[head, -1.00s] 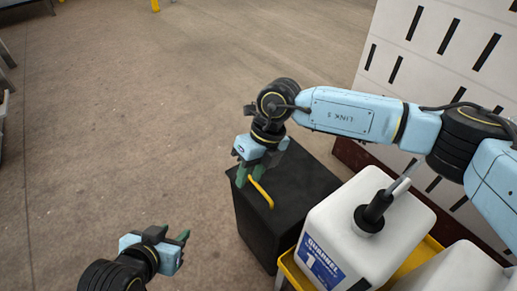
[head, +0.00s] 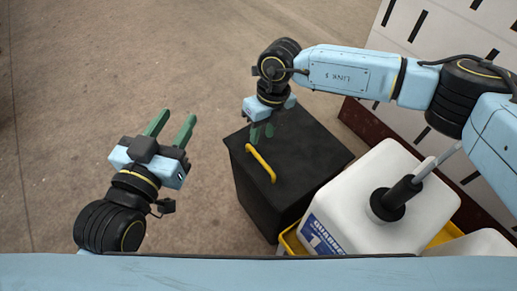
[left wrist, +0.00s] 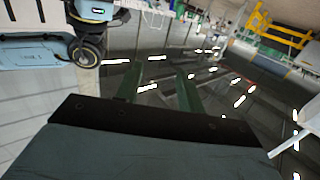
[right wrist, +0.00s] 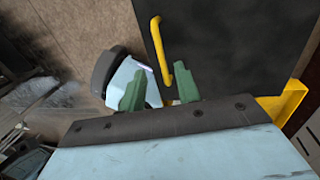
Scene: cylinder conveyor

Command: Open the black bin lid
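The black bin (head: 300,150) stands on the floor with its flat black lid closed. A yellow bar handle (head: 261,164) sits on the lid near its left edge. My right gripper (head: 262,131) is above the far-left part of the lid, just beyond the handle, and is open. In the right wrist view its green fingers (right wrist: 160,88) are apart, and the handle (right wrist: 157,50) shows past them; nothing is clearly held. My left gripper (head: 171,125) is left of the bin, over bare floor, open and empty. Its spread fingers (left wrist: 160,88) also show in the left wrist view.
A white container (head: 385,195) with a black cap and a blue label stands in a yellow tray (head: 292,242) right of the bin. Another white container (head: 475,243) is beside it. A white slotted panel (head: 400,45) stands behind. The floor to the left is clear.

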